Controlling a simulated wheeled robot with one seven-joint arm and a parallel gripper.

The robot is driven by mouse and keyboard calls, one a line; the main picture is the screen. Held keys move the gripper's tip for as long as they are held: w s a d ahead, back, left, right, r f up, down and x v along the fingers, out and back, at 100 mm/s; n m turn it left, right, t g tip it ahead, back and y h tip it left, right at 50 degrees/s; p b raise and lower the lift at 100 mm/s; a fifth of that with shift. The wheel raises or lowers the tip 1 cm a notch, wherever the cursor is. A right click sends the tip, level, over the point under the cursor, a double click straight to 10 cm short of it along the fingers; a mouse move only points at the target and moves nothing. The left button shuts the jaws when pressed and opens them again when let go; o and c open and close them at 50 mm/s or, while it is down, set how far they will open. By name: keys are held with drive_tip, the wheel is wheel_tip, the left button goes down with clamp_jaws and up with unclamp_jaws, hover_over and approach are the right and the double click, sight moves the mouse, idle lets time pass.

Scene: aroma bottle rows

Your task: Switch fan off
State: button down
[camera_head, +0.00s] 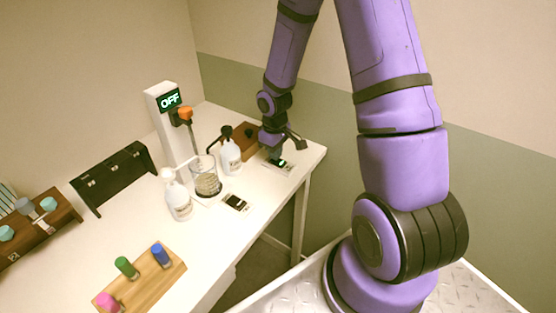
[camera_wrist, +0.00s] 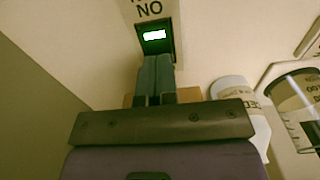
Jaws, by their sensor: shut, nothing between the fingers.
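A small switch panel (camera_head: 286,168) lies flat near the far right end of the table. In the wrist view its dark switch (camera_wrist: 155,33) has a lit white-green window, with a label (camera_wrist: 149,8) reading "NO" as seen here, likely "ON" upside down. My gripper (camera_head: 279,160) points down over this panel. In the wrist view my gripper (camera_wrist: 155,60) has its two fingers together and empty, tips right at the switch's near edge; I cannot tell whether they touch it. A white tower (camera_head: 171,125) has a display (camera_head: 170,99) reading "OFF". I cannot make out a fan.
A white bottle (camera_head: 230,155) stands close left of my gripper, near a brown block (camera_head: 245,138). A glass beaker (camera_head: 206,178), another white bottle (camera_head: 177,197) and a second small panel (camera_head: 235,203) stand nearer. A wooden rack (camera_head: 150,281) with colored vials is at the front.

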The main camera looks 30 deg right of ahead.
drive_tip(key=shift+f, duration=0.35)
idle(0.3)
drive_tip(key=shift+r, duration=3.5)
drive_tip(key=shift+s, duration=0.1)
